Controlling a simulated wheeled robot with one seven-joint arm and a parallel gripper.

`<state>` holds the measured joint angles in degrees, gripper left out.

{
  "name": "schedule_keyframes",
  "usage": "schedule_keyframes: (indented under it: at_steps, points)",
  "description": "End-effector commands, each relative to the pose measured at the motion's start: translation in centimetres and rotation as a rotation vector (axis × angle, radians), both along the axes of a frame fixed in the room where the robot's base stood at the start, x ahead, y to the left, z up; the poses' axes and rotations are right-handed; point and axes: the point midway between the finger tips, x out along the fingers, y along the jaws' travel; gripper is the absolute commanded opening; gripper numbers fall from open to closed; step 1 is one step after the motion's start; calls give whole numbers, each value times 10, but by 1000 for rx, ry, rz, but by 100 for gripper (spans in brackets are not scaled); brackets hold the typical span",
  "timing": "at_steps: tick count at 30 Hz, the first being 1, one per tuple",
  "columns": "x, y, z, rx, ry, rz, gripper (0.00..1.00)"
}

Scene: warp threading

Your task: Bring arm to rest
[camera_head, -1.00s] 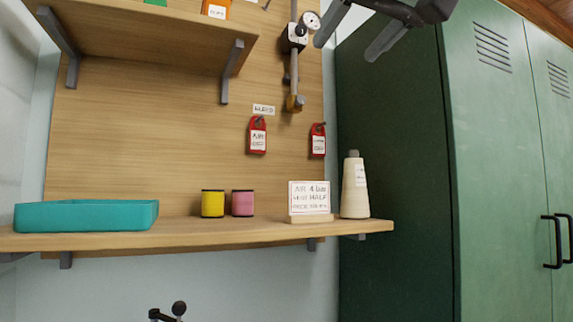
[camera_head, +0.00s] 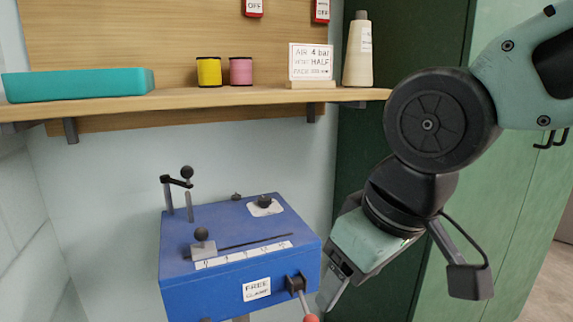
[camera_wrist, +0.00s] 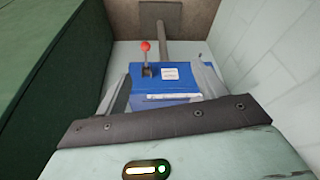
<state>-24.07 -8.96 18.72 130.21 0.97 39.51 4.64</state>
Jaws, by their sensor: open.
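My gripper (camera_head: 331,293) points downward at the right side of the blue machine (camera_head: 235,262) in the head view, with part of the fingers cut off or hidden. In the wrist view my gripper (camera_wrist: 164,75) is open, its two fingers apart with nothing between them. The blue machine (camera_wrist: 165,84) shows beyond and between the fingers. Its red-knobbed lever (camera_wrist: 146,58) stands clear of them. My gripper appears empty; I cannot tell its exact gap to the machine.
A wooden shelf (camera_head: 190,101) above holds a teal tray (camera_head: 80,84), yellow spool (camera_head: 208,71), pink spool (camera_head: 241,71), sign (camera_head: 311,62) and cream cone (camera_head: 359,52). Green lockers (camera_head: 480,240) stand right, behind my arm. A small crank (camera_head: 178,181) rises at the machine's left.

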Motion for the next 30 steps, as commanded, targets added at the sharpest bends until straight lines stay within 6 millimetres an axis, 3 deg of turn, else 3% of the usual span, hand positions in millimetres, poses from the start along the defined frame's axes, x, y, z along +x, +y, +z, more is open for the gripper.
schedule_keyframes:
  at_steps: [1, 3, 10, 12, 19, 30]
  points:
    - [-15, -10, -22, -29, 51, 3, 70]
    - [-34, -23, -47, -62, 111, 9, 70]
    - [-95, -66, -108, -156, 283, 17, 70]
    - [-90, -62, -79, -146, 267, 18, 70]
    - [-89, -61, -30, -145, 266, 17, 70]
    - [-89, -61, 72, -144, 265, 15, 70]
